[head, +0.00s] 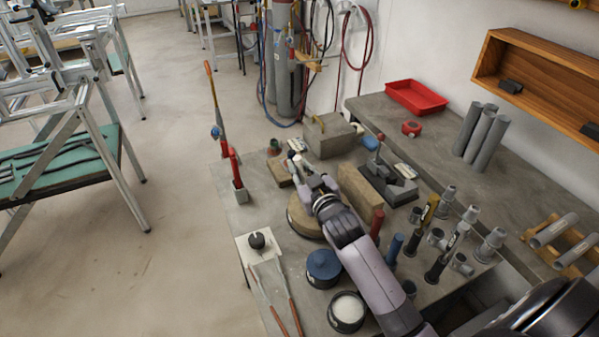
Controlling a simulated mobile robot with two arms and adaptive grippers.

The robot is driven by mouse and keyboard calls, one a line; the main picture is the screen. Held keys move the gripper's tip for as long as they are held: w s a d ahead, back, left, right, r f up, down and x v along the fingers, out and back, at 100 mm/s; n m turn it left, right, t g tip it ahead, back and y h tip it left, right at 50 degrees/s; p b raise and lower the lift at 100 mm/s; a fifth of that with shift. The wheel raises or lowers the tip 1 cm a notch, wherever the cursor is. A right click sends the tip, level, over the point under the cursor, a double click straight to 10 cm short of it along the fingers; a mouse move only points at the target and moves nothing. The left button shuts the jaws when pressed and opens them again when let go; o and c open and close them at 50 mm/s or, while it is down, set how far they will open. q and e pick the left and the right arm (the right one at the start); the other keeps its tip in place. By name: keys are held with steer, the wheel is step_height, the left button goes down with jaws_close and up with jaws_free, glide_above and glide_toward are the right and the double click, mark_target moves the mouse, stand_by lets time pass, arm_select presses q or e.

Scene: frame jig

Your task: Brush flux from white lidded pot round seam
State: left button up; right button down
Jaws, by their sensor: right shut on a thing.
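My right gripper (308,184) reaches in from the lower right over the workbench, above a round tan block (303,216). It is shut on a small, slim, pale thing (297,162), too small to identify as a brush. I cannot pick out a white lidded pot for certain. A dark round pot (346,311) with white contents stands open at the near edge. A dark pot with a blue top (324,266) stands behind it. The seam cannot be made out. My left gripper is not in view.
Near the gripper are a tan upright block (361,198), a grey block (330,137) and a dark vice-like fixture (388,184). Several upright tools and grey fittings (489,245) crowd the right. A red tray (416,97) lies at the back.

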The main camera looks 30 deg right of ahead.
steer(key=shift+w+d, duration=0.4)
steer(key=shift+d, duration=0.05)
steer(key=shift+a+f, duration=0.15)
steer(key=shift+s+a+f, duration=0.15)
steer(key=shift+a+f, duration=0.05)
steer(key=shift+a, duration=0.45)
steer(key=shift+s+d+p, duration=0.2)
steer(key=shift+d+p, duration=0.05)
steer(key=shift+p, duration=0.1)
steer(key=shift+s, duration=0.15)
steer(key=shift+d+r+p, duration=0.15)
steer(key=shift+r+p, duration=0.25)
steer(key=shift+p, duration=0.2)
steer(key=shift+w, duration=0.2)
